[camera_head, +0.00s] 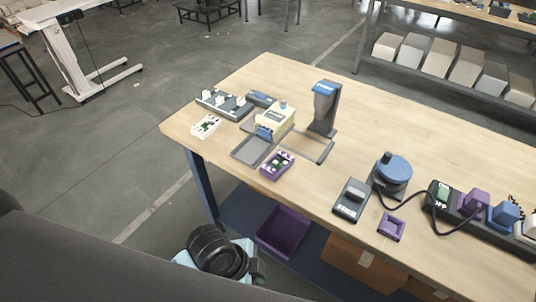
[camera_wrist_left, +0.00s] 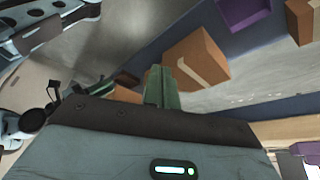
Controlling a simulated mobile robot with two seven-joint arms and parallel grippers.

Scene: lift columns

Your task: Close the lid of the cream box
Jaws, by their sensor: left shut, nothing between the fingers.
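The cream box (camera_head: 279,117) stands on the wooden table, left of its middle, in the head view. My left gripper (camera_head: 259,275) is low in front of the table, below the tabletop and well apart from the box. In the left wrist view its greenish fingers (camera_wrist_left: 162,86) are together with nothing between them. The cream box does not show there. My right gripper is in neither view.
A grey tray (camera_head: 246,153) and a purple tray (camera_head: 277,166) lie in front of the box. A dark stand with a blue top (camera_head: 324,110) rises to its right. A purple bin (camera_head: 284,232) and a cardboard box (camera_wrist_left: 196,58) are under the table (camera_head: 335,180).

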